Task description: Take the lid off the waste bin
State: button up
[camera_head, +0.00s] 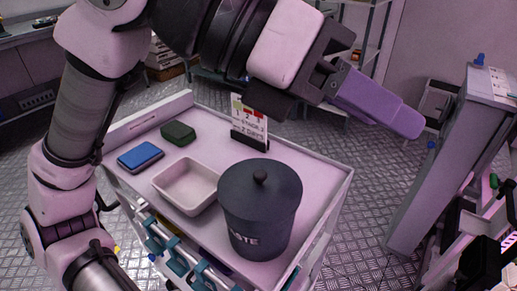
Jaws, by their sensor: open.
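The waste bin (262,225) is a dark blue-grey round pot with pale lettering, partly readable, on its front. It stands upright at the near right part of a white cart top. Its flat dark lid (280,180) sits on the rim, with a small round black knob (260,177) in the middle.
A beige tray (158,184) sits left of the bin, close beside it. A blue box (140,157), a green box (178,133) and a small sign (248,121) stand behind. The cart (340,178) has raised edges. A grey cabinet (440,170) stands at right.

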jog(key=w+a+f+n+t+y+p, duration=0.2)
jog(key=w+n+y+p, duration=0.15)
jog(key=w+y, duration=0.3)
jog(key=n+y+p, duration=0.2)
jog(key=n+y, duration=0.2)
jog(key=y, duration=0.2)
send_over(260, 173)
jog(key=f, duration=0.8)
jog(key=shift+a+f, duration=0.2)
jog(key=shift+f, duration=0.1)
jog(key=shift+d+f+p, duration=0.2)
jog(key=shift+f+p, duration=0.75)
jog(key=shift+f, duration=1.9)
grip_shut()
